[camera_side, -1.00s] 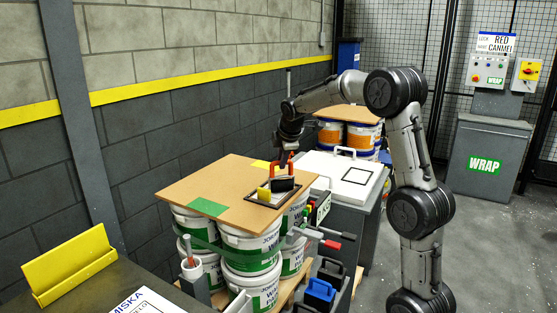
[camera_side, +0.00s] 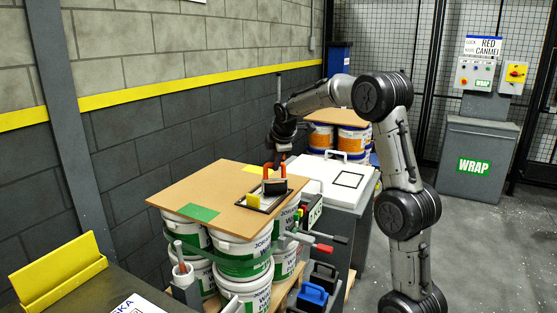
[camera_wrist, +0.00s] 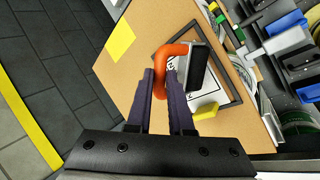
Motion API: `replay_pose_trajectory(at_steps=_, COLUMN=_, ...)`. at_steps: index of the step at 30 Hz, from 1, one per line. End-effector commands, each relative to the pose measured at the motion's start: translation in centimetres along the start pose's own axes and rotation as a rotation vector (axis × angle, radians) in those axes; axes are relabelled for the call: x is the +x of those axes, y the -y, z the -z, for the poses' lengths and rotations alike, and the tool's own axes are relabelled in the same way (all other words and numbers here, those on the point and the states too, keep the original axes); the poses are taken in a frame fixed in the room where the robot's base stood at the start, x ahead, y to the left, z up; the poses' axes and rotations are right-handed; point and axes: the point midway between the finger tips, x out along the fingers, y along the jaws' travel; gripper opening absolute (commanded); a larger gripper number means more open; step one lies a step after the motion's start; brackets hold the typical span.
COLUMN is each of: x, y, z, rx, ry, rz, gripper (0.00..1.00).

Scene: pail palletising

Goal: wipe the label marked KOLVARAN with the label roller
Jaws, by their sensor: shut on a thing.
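The label roller has an orange handle (camera_wrist: 160,64) and a dark roller head (camera_wrist: 197,66). My gripper (camera_wrist: 161,78) is shut on the orange handle. In the side view my gripper (camera_side: 277,152) hangs over the board, and the roller's dark head (camera_side: 271,188) is over the framed label, but I cannot tell whether they touch. The white label (camera_wrist: 205,92) lies inside a black frame (camera_wrist: 233,88) on the brown board, partly hidden by the roller. Its lettering is too covered and small to read as KOLVARAN.
The brown board (camera_side: 190,186) tops a stack of white pails. A yellow block (camera_side: 252,200) stands at the frame's corner. Green (camera_side: 200,213) and yellow (camera_side: 256,169) patches lie flat on the board.

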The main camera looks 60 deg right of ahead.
Motion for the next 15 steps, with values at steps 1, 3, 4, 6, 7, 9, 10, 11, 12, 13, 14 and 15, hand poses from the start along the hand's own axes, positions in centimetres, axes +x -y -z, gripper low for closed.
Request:
replay_pose_trajectory(at_steps=1, x=-0.2, y=0.4, z=0.5, rx=0.0, ry=-0.003, rz=0.002, gripper=0.0)
replay_pose_trajectory(at_steps=3, x=-0.5, y=0.8, z=0.9, rx=0.0, ry=-0.003, rz=0.003, gripper=0.0)
replay_pose_trajectory(at_steps=4, x=-0.6, y=0.9, z=1.1, rx=0.0, ry=-0.002, rz=0.003, gripper=0.0)
replay_pose_trajectory(at_steps=6, x=-0.8, y=1.3, z=1.5, rx=0.0, ry=-0.003, rz=0.003, gripper=0.0)
replay_pose_trajectory(at_steps=7, x=-0.9, y=1.5, z=1.8, rx=0.0, ry=-0.003, rz=0.003, gripper=0.0)
replay_pose_trajectory(at_steps=9, x=-1.2, y=1.9, z=2.2, rx=0.0, ry=-0.003, rz=0.003, gripper=0.0)
replay_pose_trajectory(at_steps=10, x=-1.3, y=2.0, z=2.4, rx=0.0, ry=-0.003, rz=0.003, gripper=0.0)
replay_pose_trajectory(at_steps=11, x=-1.4, y=2.2, z=2.6, rx=-0.001, ry=-0.003, rz=0.003, gripper=0.0)
replay_pose_trajectory(at_steps=12, x=-1.6, y=2.4, z=2.8, rx=0.0, ry=-0.003, rz=0.003, gripper=0.0)
replay_pose_trajectory(at_steps=13, x=-1.7, y=2.6, z=3.0, rx=0.001, ry=-0.003, rz=0.003, gripper=0.0)
replay_pose_trajectory(at_steps=14, x=-1.9, y=2.7, z=3.2, rx=0.0, ry=-0.003, rz=0.002, gripper=0.0)
replay_pose_trajectory(at_steps=15, x=-2.2, y=2.5, z=3.3, rx=0.002, ry=-0.004, rz=0.0, gripper=0.0)
